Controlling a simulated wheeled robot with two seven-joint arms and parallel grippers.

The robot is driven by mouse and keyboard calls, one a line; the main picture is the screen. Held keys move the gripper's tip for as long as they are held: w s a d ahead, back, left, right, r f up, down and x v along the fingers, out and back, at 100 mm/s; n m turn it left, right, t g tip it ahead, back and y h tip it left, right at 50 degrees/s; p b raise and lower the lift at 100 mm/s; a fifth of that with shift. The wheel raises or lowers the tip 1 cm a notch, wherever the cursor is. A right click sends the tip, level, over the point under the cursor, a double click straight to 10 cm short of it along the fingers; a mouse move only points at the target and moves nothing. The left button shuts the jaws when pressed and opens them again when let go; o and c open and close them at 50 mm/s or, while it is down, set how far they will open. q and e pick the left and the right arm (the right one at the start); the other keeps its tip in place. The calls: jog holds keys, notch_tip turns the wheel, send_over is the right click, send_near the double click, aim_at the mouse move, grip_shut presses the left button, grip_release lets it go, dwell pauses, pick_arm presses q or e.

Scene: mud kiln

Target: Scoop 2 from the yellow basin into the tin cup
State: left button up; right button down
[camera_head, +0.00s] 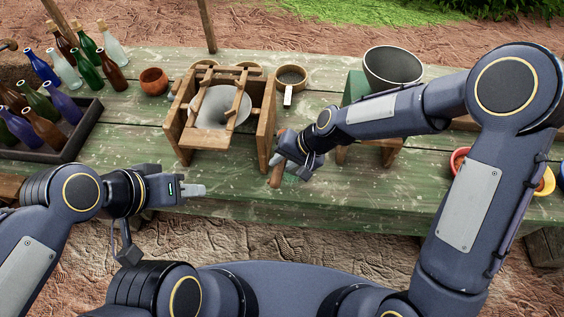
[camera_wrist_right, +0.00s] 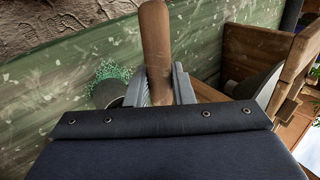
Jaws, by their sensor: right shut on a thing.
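My right gripper (camera_head: 290,158) is shut on a brown wooden handle (camera_wrist_right: 156,45), which stands up between its fingers in the right wrist view. The handle's far end is hidden by the gripper. The yellow basin (camera_head: 546,182) is at the right edge, mostly hidden behind my right arm. I cannot surely pick out the tin cup; a large grey metal vessel (camera_head: 392,66) stands on a green support behind my right forearm. My left gripper (camera_head: 196,190) is at the table's front edge, holding nothing visible; its finger gap does not show.
A red basin (camera_head: 458,160) is partly behind my right arm. Bottles (camera_head: 45,128) fill a dark crate at left. A clay pot (camera_head: 154,81) and round sieve-like item (camera_head: 291,77) stand behind.

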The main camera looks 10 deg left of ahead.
jog(key=shift+d+f+y+b, duration=0.2)
jog(key=shift+f+y+b, duration=0.65)
jog(key=shift+b, duration=2.2)
jog(key=y+b, duration=0.1)
jog(key=b, duration=0.4)
jog(key=y+b, duration=0.2)
jog(key=b, duration=0.3)
jog(key=shift+d+r, duration=0.1)
jog(key=shift+d, duration=0.25)
dwell(0.3)
